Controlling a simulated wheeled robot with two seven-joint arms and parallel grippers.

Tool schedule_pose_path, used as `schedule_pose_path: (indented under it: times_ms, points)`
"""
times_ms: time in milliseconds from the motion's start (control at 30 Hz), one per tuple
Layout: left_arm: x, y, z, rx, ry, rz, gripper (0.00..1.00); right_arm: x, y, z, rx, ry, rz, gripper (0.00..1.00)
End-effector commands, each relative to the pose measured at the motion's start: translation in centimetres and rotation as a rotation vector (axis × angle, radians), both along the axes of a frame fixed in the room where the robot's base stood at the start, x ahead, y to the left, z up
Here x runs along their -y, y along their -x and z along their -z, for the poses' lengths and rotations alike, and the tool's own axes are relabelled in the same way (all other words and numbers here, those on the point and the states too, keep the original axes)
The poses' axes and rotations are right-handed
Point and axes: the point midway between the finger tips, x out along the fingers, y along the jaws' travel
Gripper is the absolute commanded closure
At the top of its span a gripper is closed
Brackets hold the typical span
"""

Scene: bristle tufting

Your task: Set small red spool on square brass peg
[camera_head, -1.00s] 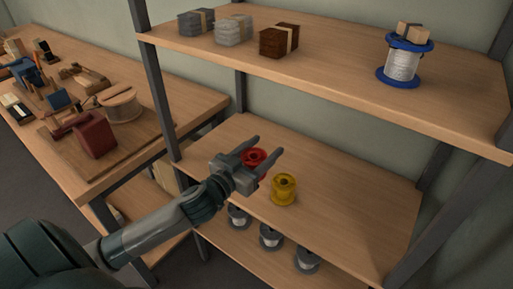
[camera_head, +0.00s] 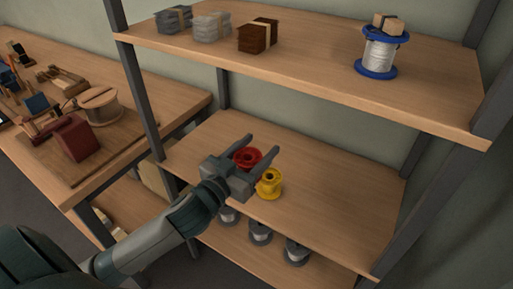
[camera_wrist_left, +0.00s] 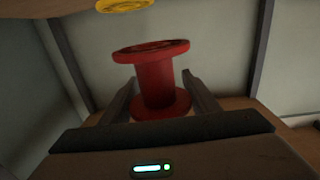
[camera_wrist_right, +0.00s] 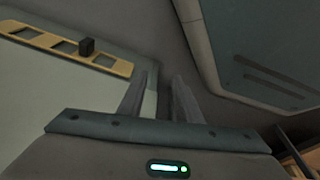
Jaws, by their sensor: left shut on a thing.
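The small red spool (camera_head: 247,158) is at the lower shelf level. My left gripper (camera_head: 262,148) is shut on it, with the fingers on either side of its core. In the left wrist view, the red spool (camera_wrist_left: 155,80) shows both flanges and stands between the fingertips (camera_wrist_left: 160,88). I cannot tell whether it touches the shelf. My right gripper (camera_wrist_right: 160,95) shows only in its own wrist view, with a gap between its fingers and nothing in it. I cannot make out the square brass peg.
A yellow spool (camera_head: 269,184) stands close to the red one on the lower shelf (camera_head: 340,190). The upper shelf (camera_head: 320,65) overhangs it, and a dark post (camera_head: 135,85) stands at left. The workbench (camera_head: 185,100) left of it holds a maroon block (camera_head: 76,139) and a wooden spool (camera_head: 102,106).

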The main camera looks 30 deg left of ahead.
Motion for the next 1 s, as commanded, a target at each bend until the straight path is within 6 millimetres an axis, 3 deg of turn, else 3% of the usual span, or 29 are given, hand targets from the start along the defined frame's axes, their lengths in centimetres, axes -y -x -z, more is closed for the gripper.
schedule_pose_path:
  times_ms: [267,733,1000]
  points:
    - [0.9,1.0,0.3,0.000,0.008,-0.004,0.69,-0.3,-0.8,-0.6,0.028,-0.006,-0.001,0.69]
    - [5.2,8.2,1.0,0.002,0.014,-0.091,0.69,-2.9,-2.8,-1.2,0.204,-0.055,-0.021,0.69]
    - [5.8,9.8,0.9,0.001,0.001,-0.123,0.69,-3.4,-3.3,-1.3,0.252,-0.067,-0.027,0.69]
